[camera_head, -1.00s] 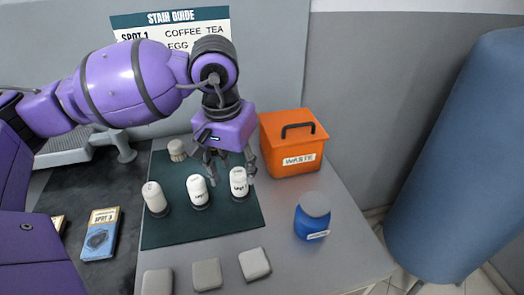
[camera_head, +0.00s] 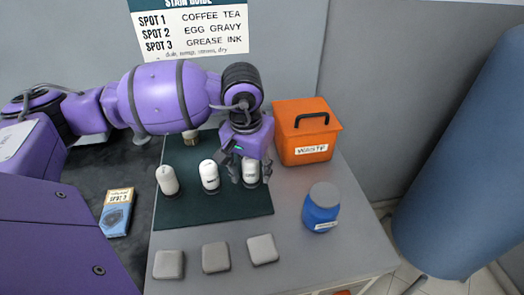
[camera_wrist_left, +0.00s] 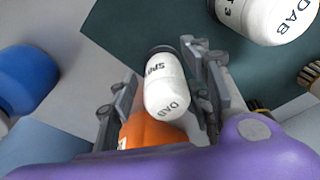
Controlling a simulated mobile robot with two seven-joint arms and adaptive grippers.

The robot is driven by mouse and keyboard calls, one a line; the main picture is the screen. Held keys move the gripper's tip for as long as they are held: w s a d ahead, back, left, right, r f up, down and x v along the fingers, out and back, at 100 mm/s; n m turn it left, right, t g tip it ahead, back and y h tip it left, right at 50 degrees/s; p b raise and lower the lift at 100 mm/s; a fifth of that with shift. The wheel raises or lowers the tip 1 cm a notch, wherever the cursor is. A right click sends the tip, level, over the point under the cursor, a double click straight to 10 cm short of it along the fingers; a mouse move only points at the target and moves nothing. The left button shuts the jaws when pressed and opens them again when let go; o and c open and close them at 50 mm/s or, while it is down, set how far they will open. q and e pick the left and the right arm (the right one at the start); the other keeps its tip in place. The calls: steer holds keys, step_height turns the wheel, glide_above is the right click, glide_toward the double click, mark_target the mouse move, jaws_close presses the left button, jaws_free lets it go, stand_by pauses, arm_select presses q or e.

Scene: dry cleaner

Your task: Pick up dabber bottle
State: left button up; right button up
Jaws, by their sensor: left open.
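Three white dabber bottles stand in a row on the dark green mat (camera_head: 215,213): a left one (camera_head: 168,182), a middle one (camera_head: 209,175) and a right one (camera_head: 250,173). My left gripper (camera_head: 250,176) points down at the right bottle, open, with a finger on each side of it. In the left wrist view this bottle (camera_wrist_left: 167,90), marked "DAB", lies between the open fingers (camera_wrist_left: 160,65); I cannot tell whether either finger touches it. Another dabber bottle (camera_wrist_left: 265,15), marked 3, shows at the upper right there. My right gripper is not in view.
An orange waste box (camera_head: 305,143) stands just right of the gripper, with a blue jar (camera_head: 321,208) in front of it. A brush (camera_head: 190,137) is at the mat's back. Three grey pads, one in the middle (camera_head: 216,257), lie along the front. A spot card (camera_head: 117,212) lies left.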

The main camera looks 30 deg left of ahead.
arm_select(q)
steer(key=c, duration=1.2)
steer(key=shift+o, duration=0.2)
